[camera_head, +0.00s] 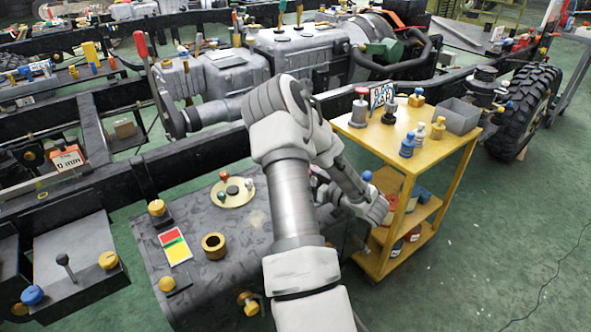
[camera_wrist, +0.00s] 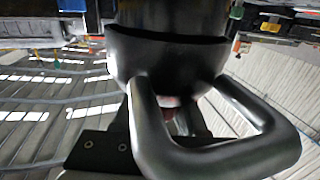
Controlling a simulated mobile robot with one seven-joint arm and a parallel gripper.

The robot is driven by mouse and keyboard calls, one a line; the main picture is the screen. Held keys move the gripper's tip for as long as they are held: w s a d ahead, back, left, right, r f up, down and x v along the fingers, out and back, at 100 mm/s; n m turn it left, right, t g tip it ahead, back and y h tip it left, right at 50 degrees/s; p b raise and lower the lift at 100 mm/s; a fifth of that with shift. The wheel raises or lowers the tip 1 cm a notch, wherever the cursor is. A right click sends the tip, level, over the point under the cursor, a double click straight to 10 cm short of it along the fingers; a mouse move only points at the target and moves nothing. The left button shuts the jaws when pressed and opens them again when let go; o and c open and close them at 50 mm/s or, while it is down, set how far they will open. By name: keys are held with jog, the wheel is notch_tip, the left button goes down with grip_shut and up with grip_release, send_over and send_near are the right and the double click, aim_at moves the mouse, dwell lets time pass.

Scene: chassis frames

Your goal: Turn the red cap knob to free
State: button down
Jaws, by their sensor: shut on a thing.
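My gripper (camera_head: 374,212) is low beside the near left side of the yellow cart, past the right end of the grey tank. Its fingertips are hidden in the head view. In the wrist view, dark parts of my gripper and a thick black looped bar fill the middle. A small patch of red, which I take to be the red cap knob (camera_wrist: 171,116), shows in the gap between the dark parts. My gripper is shut on it. Most of the knob is hidden, so its turn position cannot be told. A blue ball-like top (camera_head: 367,175) shows just above my gripper.
The yellow cart (camera_head: 455,141) carries several bottles and a grey bin (camera_head: 458,116). The grey tank (camera_head: 215,250) under my arm bears a round plate (camera_head: 240,198), a brass ring (camera_head: 213,245) and a red-green-yellow label (camera_head: 175,247). The green floor at right is clear apart from a cable.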

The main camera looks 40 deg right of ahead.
jog(key=shift+c, duration=2.3)
grip_release()
jog(key=shift+r, duration=0.1)
jog(key=s+d+p, duration=0.2)
jog(key=s, duration=1.5)
jog(key=shift+d, duration=0.1)
